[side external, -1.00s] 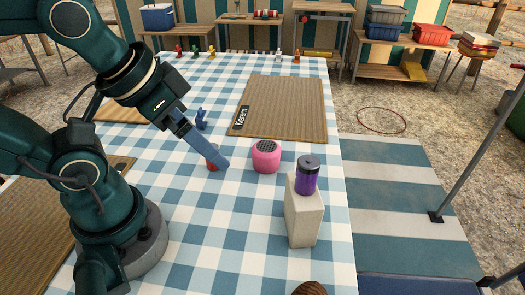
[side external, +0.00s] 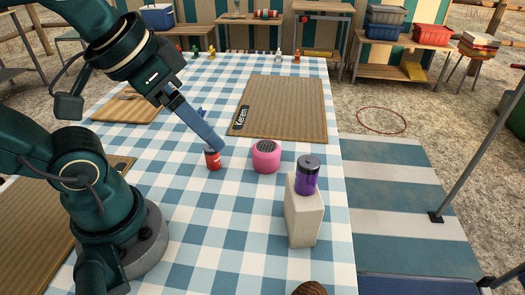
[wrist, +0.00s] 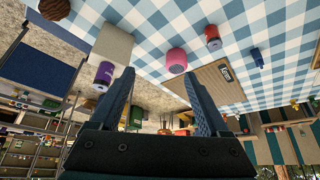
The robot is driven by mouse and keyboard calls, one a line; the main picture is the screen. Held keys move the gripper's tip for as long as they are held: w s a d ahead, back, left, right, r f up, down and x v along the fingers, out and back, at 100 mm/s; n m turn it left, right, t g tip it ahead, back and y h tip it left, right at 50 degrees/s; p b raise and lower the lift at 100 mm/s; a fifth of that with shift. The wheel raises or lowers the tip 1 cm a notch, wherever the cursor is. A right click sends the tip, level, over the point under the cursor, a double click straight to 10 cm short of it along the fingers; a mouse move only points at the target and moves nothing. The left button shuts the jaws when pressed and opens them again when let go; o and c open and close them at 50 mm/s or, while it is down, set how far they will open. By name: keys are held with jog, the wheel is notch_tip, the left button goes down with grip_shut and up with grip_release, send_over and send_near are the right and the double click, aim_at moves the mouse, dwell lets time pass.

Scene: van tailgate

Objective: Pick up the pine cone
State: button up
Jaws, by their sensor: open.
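The pine cone (side external: 310,288) is brown and sits at the bottom edge of the side view, mostly cut off. It also shows at the top left of the wrist view (wrist: 54,9), on the checked cloth. My gripper (side external: 219,147) is above the table in the side view, just over and behind a small red can (side external: 213,159). In the wrist view my gripper (wrist: 160,95) has its two fingers spread wide with nothing between them. It is well apart from the pine cone.
A pale block (side external: 303,222) carries a purple jar (side external: 307,178) between my gripper and the pine cone. A pink speaker-like object (side external: 266,157) stands beside the can. A blue figure (wrist: 257,57) and a brown mat labelled Keren (side external: 290,105) lie farther back.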

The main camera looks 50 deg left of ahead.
aim_at(303, 294)
jog(key=w+a+r+t+y, duration=0.4)
jog(key=w+a+r+t, duration=0.3)
jog(key=w, duration=0.4)
jog(key=w+d+r+m+t+h, duration=0.4)
jog(key=w+d+r+m+h, duration=0.1)
jog(key=w+d+h, duration=0.15)
jog(key=s+d+f+m+g+h, duration=0.4)
jog(key=d+m+g+h, duration=0.15)
jog(key=d+h, duration=0.3)
jog(key=s+d+f+m+g+h, duration=0.25)
jog(key=s+f+g, duration=0.45)
jog(key=s+g, duration=0.4)
jog(key=shift+t+y, duration=0.45)
jog(key=shift+t, duration=0.2)
jog(key=f, duration=0.9)
jog(key=s+f, duration=0.1)
jog(key=f, duration=0.4)
jog(key=shift+d, duration=0.15)
jog(key=x, duration=1.2)
jog(key=shift+s, duration=0.15)
